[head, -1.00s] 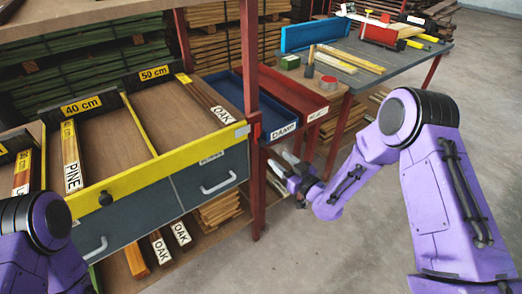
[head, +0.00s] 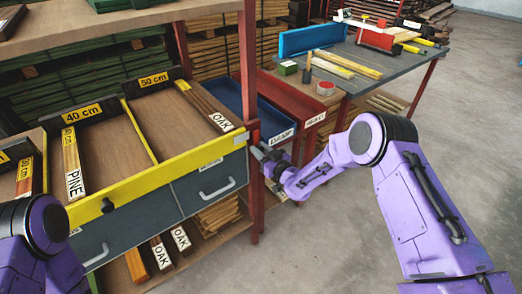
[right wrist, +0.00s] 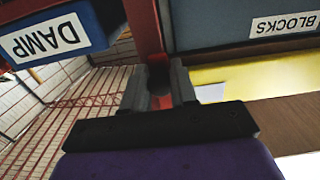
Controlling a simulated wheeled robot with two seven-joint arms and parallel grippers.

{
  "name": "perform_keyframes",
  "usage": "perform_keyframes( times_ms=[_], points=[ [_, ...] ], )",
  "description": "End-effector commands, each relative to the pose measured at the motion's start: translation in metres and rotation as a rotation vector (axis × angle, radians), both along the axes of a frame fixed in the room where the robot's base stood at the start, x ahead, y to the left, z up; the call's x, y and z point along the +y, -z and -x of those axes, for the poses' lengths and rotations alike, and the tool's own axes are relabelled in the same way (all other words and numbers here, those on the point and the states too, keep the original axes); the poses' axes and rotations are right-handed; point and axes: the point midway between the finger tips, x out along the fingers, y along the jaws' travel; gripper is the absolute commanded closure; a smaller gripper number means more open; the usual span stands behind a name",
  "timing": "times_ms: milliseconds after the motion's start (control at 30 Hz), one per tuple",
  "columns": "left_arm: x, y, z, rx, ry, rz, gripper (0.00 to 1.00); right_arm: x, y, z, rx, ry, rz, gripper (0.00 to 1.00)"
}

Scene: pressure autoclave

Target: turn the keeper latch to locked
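In the head view, a small red piece (head: 253,130), which I take for the keeper latch, sits on the red post at the right end of the yellow rail (head: 160,173). Its turn position is too small to tell. My right gripper (head: 258,153) is at the post, just below that piece. In the right wrist view, the two grey fingers (right wrist: 158,88) stand apart, with a dark rounded part (right wrist: 158,74) and some red showing between them. Contact with either finger cannot be made out. My left gripper is out of view.
A grey drawer (head: 208,187) with a bar handle lies left of the post. A blue bin (head: 283,127) labelled DAMP and a red bin (head: 312,119) stand to its right. A work table (head: 395,75) with tools is behind. The floor at right is clear.

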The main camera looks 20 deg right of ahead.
Motion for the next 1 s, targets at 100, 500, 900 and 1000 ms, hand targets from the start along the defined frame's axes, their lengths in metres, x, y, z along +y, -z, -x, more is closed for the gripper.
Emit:
perform_keyframes(
  times_ms=[100,500,900,1000],
  points=[
    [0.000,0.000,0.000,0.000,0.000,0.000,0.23,0.000,0.000,0.000,0.000,0.000,0.000,1.00],
    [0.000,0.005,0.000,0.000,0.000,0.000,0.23,0.005,0.001,0.002,0.032,0.000,-0.086,1.00],
    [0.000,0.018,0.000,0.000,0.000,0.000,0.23,0.022,-0.003,0.009,0.149,0.000,-0.403,1.00],
    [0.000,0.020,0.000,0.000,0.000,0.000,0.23,0.027,-0.006,0.010,0.181,0.000,-0.495,1.00]
  ],
)
